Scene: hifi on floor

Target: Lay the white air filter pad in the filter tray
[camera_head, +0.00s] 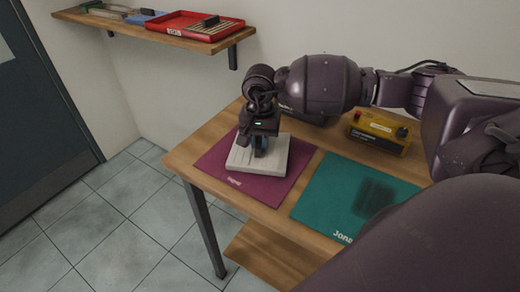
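The white air filter pad (244,161) is a pale, flat square block lying on a maroon mat (223,176) on the wooden table. My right gripper (260,150) points down at the middle of the pad. Its fingertips are at or just above the pad's top; I cannot tell whether they touch it or how wide apart they are. A shallow red tray (176,29) with a black handle lies on the wall shelf at upper left. I cannot tell whether it is the filter tray. My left gripper is out of view.
A teal mat (325,190) with a dark patch lies right of the maroon mat. A yellow box (380,131) stands behind it. The shelf (140,33) also holds a blue item (144,17) and a grey-green item. My arm hides the table's right side.

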